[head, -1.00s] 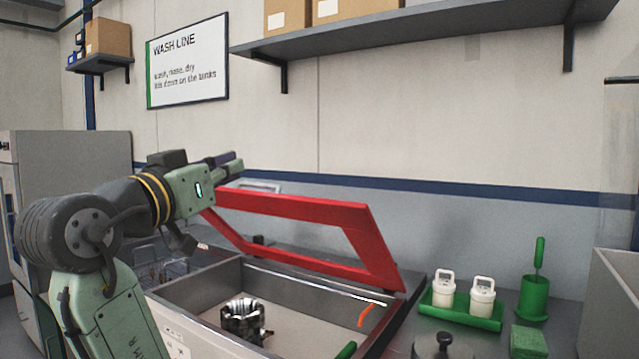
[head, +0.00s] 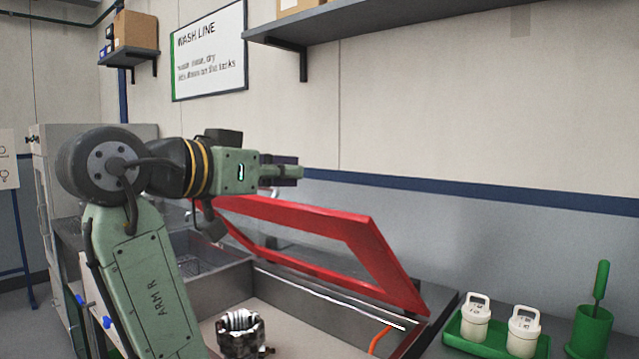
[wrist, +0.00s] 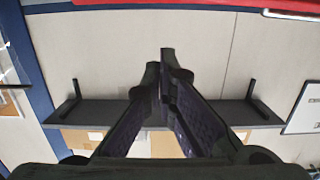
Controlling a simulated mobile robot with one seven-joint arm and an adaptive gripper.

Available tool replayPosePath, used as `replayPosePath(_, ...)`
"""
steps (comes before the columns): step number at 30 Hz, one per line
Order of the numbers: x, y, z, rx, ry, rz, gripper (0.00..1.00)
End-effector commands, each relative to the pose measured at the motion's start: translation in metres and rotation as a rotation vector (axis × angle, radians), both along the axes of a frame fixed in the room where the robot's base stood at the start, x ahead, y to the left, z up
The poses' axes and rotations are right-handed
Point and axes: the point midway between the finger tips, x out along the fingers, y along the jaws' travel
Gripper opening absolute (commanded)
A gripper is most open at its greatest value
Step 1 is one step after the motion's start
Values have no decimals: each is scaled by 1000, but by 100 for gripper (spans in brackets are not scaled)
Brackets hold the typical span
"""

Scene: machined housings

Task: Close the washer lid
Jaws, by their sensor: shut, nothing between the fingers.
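The washer lid (head: 388,265), a red frame, stands open and tilted, hinged along the far side of the tank (head: 225,283). Its upper edge is raised toward the left. My gripper (head: 296,172) is shut and empty. In the head view it shows just above the lid's upper left part, level and pointing right; I cannot tell if it touches the lid. In the wrist view my gripper (wrist: 165,62) has its fingertips together, and a strip of the red lid (wrist: 285,6) shows along the top edge, apart from the fingers. The lid's upper left corner is partly hidden by my wrist.
A shiny machined housing (head: 240,335) sits in the tank. A green tray (head: 495,343) with two white bottles and a green brush holder (head: 590,330) stand right of the tank. A shelf (head: 420,22) is on the wall above.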

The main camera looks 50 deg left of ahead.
Motion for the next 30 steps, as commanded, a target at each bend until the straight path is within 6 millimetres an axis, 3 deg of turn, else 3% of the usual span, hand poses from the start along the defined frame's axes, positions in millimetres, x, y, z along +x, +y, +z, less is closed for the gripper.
replayPosePath(5,26,2,-1,-2,3,-4,0)
replayPosePath(15,98,10,-9,-3,3,-3,0)
replayPosePath(21,74,9,-31,-2,1,1,0)
replayPosePath(30,66,7,-40,0,0,0,0)
